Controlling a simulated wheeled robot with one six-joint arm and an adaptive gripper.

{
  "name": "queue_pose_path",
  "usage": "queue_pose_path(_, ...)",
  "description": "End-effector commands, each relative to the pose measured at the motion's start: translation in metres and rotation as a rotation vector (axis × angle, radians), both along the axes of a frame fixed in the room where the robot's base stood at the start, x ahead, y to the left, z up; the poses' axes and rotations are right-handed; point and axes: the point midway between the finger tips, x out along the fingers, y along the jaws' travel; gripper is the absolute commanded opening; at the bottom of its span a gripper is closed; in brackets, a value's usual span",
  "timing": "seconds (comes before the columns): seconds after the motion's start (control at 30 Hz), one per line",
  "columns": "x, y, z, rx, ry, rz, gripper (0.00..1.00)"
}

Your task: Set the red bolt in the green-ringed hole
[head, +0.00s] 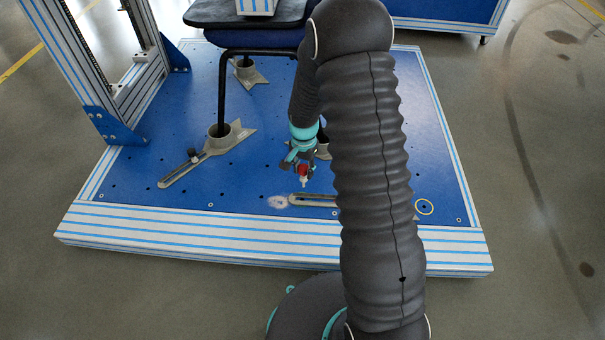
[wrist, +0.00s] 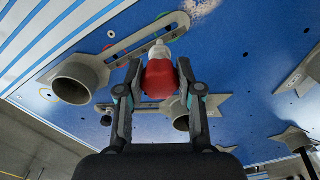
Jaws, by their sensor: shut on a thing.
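The red bolt (wrist: 160,80) is between the fingers of my gripper (wrist: 160,68) in the wrist view, its pale tip pointing away from the palm. In the head view my gripper (head: 301,160) holds the bolt (head: 303,170) tip down above the blue plate (head: 240,190), near a slotted grey foot bracket (head: 312,200). In the wrist view the tip overlaps the end of the bracket's slotted arm (wrist: 130,47). A small green patch (wrist: 167,38) shows beside the tip; I cannot tell whether it is the ring. The hole itself is not clear in either view.
A yellow-ringed hole (head: 424,207) lies at the plate's right. A pale worn patch (head: 278,202) lies left of the bracket. The chair's black frame (head: 222,90) stands in grey foot cups (head: 225,135). A striped post (head: 75,60) rises at the left.

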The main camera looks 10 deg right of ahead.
Motion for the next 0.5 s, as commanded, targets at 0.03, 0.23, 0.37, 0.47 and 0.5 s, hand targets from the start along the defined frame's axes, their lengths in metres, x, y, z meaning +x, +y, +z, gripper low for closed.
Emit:
queue_pose_path(0.03,0.005,0.000,-0.012,0.000,0.000,-0.084,0.05)
queue_pose_path(0.23,0.019,0.000,-0.032,0.000,0.001,-0.399,0.05)
queue_pose_path(0.37,0.025,0.000,-0.038,0.000,0.000,-0.522,0.05)
queue_pose_path(0.47,0.027,0.000,-0.040,0.000,0.000,-0.571,0.05)
queue_pose_path(0.5,0.027,0.000,-0.041,0.000,0.000,-0.580,0.05)
